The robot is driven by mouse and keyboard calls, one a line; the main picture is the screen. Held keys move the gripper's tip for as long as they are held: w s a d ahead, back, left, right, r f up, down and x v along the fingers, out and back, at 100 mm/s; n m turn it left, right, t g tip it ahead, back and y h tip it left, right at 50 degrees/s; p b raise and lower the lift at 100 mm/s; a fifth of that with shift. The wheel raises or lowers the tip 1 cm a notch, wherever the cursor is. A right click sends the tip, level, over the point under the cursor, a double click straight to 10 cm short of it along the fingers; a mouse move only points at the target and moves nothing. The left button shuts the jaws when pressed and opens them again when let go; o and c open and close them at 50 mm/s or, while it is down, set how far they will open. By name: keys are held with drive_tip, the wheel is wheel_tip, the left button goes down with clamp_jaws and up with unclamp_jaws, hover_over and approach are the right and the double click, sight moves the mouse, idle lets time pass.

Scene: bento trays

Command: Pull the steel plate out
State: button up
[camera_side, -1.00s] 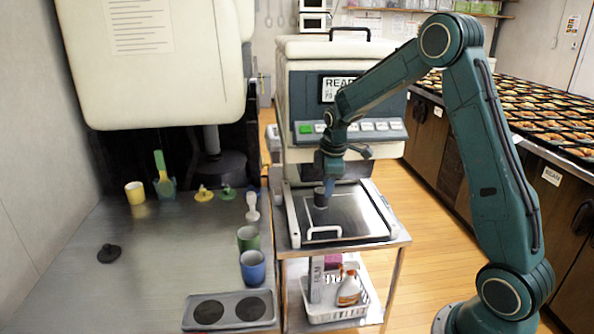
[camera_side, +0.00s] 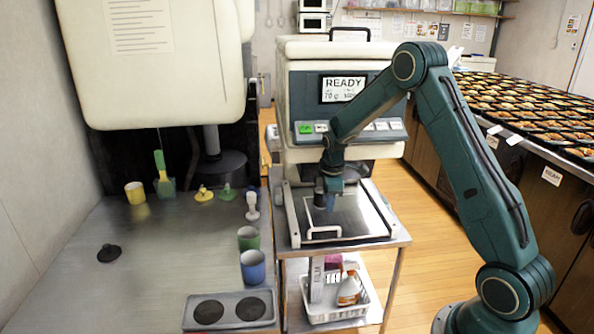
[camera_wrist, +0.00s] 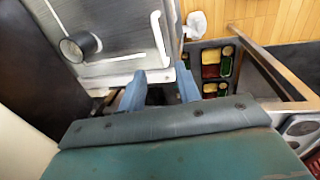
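The steel plate (camera_side: 358,217) lies flat in its frame on the steel cart in front of the machine, with a white bar handle (camera_side: 323,239) at its near edge. In the wrist view the plate (camera_wrist: 120,28) fills the upper left, and a white handle (camera_wrist: 160,38) stands at its side. A dark round knob-like piece (camera_wrist: 80,46) is on the plate. My gripper (camera_side: 328,206) is low over the plate's left part, behind the handle. In the wrist view my gripper (camera_wrist: 160,86) has its two blue fingers apart with nothing clear between them. Contact with the plate cannot be told.
The machine (camera_side: 300,85), its display reading READY, stands behind the plate. A counter on the left holds a green cup (camera_side: 248,240), a blue cup (camera_side: 253,268) and a two-pad tray (camera_side: 230,311). A white basket (camera_side: 335,308) sits on the cart's lower shelf.

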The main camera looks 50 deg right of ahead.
sight(325, 228)
drive_tip(key=f, duration=0.3)
drive_tip(key=w+d+f, duration=0.1)
drive_tip(key=f, duration=0.6)
drive_tip(key=shift+w+d+f, duration=0.25)
drive_tip(key=shift+f, duration=0.1)
drive_tip(key=shift+c, duration=0.2)
clamp_jaws()
